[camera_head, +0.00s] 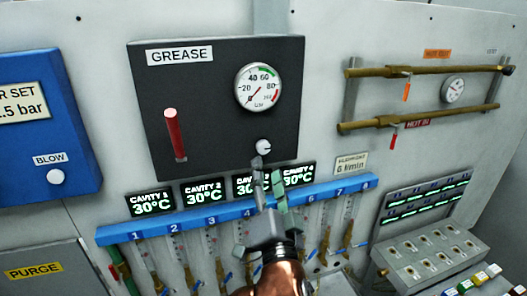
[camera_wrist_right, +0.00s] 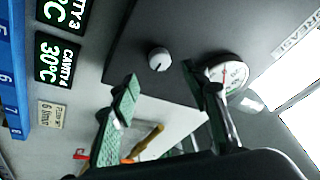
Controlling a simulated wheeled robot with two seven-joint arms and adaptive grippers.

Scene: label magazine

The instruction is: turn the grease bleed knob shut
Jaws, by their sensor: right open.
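The grease bleed knob (camera_head: 263,146) is a small round white knob with a dark mark, on the dark GREASE panel (camera_head: 215,130) below its gauge. In the right wrist view the knob (camera_wrist_right: 158,59) lies between and beyond the two fingertips. My right gripper (camera_head: 266,173) is open and empty just below the knob in the head view, apart from it as far as I can see. Its green-padded fingers (camera_wrist_right: 158,76) also show in the wrist view. My left gripper is not in view.
The grease gauge (camera_head: 259,87) sits above the knob, and a red handle (camera_head: 175,134) stands to its left. Several cavity displays (camera_head: 204,193) and a blue numbered rail (camera_head: 160,226) lie below the panel. Brass pipes (camera_head: 430,72) run at the right.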

